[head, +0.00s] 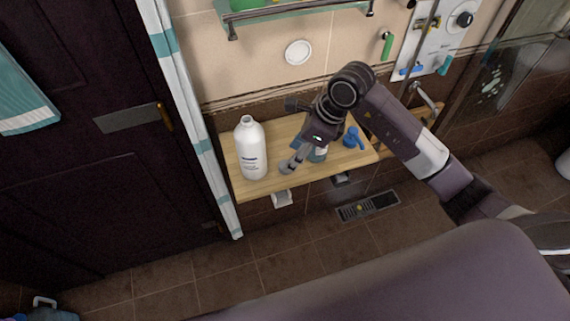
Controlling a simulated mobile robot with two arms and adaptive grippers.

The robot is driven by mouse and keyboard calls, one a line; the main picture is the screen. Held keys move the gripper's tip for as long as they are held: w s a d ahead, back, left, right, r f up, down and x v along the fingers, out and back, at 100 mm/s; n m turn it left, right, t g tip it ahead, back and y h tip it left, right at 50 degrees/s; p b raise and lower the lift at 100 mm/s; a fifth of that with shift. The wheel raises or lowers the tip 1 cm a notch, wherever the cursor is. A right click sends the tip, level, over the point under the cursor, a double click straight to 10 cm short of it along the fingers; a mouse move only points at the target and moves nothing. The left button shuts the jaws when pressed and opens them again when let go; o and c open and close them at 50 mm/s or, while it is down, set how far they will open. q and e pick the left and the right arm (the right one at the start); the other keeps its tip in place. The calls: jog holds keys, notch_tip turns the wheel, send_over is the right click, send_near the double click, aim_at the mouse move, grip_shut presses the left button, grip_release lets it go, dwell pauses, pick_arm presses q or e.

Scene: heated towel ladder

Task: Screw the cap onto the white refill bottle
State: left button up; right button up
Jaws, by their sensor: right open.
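The white refill bottle (251,152) stands upright on the left part of a wooden shelf (264,188), dark lettering on its front. Its narrow neck is at the top and I make out no cap on it. My right gripper (290,166) is just right of the bottle, pointing down and left over the shelf, apart from the bottle. It is open, and I see nothing between its fingers. I cannot pick out a loose cap; the gripper and arm hide part of the shelf. My left gripper is out of view.
A blue trigger-like piece (352,138) is on the shelf's right part. A curtain (184,101) hangs close at the shelf's left end. A rail (300,15) is on the wall above.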

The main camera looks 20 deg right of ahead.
jog(key=p+x, duration=0.1)
jog(key=x, duration=0.4)
dwell(0.4)
jog(key=c, duration=0.9)
